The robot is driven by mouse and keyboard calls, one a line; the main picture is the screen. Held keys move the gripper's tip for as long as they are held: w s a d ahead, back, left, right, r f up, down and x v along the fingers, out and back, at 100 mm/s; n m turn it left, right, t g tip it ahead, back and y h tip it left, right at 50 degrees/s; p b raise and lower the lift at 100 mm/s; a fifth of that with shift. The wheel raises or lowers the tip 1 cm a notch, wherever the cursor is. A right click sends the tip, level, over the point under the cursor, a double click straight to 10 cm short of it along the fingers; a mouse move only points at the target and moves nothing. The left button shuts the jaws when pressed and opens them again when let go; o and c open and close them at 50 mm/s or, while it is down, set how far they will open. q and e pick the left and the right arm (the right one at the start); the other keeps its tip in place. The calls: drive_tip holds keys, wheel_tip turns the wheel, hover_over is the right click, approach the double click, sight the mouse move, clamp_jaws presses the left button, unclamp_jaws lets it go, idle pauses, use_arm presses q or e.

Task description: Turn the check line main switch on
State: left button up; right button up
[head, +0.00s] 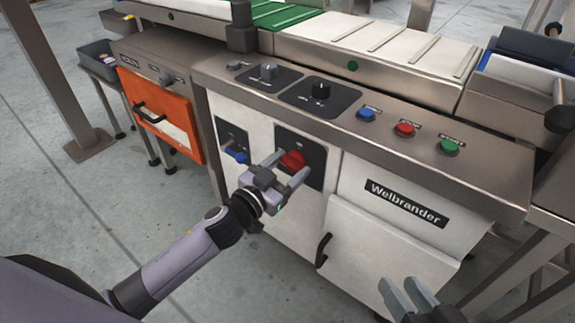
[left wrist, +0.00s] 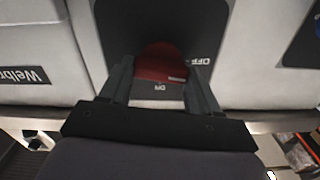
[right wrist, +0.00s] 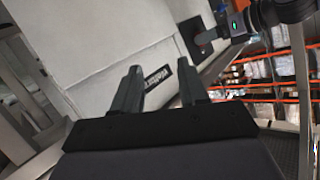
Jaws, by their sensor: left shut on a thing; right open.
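The main switch is a red rotary knob (head: 293,160) on a dark plate (head: 316,158) on the front of the white cabinet. My left gripper (head: 289,168) is at the knob with a finger on each side, shut on it. In the left wrist view the red knob (left wrist: 163,63) sits between the fingers (left wrist: 160,82), and "OFF" lettering shows on the plate beside it. My right gripper (head: 410,290) is open and empty, low in front of the cabinet. In the right wrist view its fingers (right wrist: 160,88) are apart with nothing between them.
A smaller plate with a blue knob (head: 236,156) is left of the red one. The top panel has dark selectors (head: 320,90) and blue (head: 366,114), red (head: 405,129) and green (head: 450,146) buttons. A cabinet door handle (head: 323,249) projects below. An orange-fronted unit (head: 160,117) stands left.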

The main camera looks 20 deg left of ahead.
use_arm(q)
drive_tip(key=shift+m, duration=0.9)
drive_tip(key=shift+m+p, duration=0.4)
drive_tip(key=shift+m, duration=0.5)
drive_tip(key=shift+s+m+p, duration=0.1)
drive_tip(key=shift+m+p, duration=0.2)
drive_tip(key=shift+m, duration=0.6)
drive_tip(key=m, duration=0.4)
drive_tip(key=shift+d+f+m, duration=0.1)
drive_tip(key=shift+d+m, duration=0.05)
drive_tip(key=shift+m, duration=0.15)
drive_tip(key=m, duration=0.4)
drive_tip(key=shift+f, duration=0.1)
drive_tip(key=shift+m, duration=1)
use_arm(e)
drive_tip(key=shift+d+h, duration=0.15)
drive_tip(key=shift+h, duration=0.15)
drive_tip(key=shift+r, duration=0.1)
use_arm(q)
drive_tip(key=o, duration=1.1)
drive_tip(key=shift+c, duration=0.2)
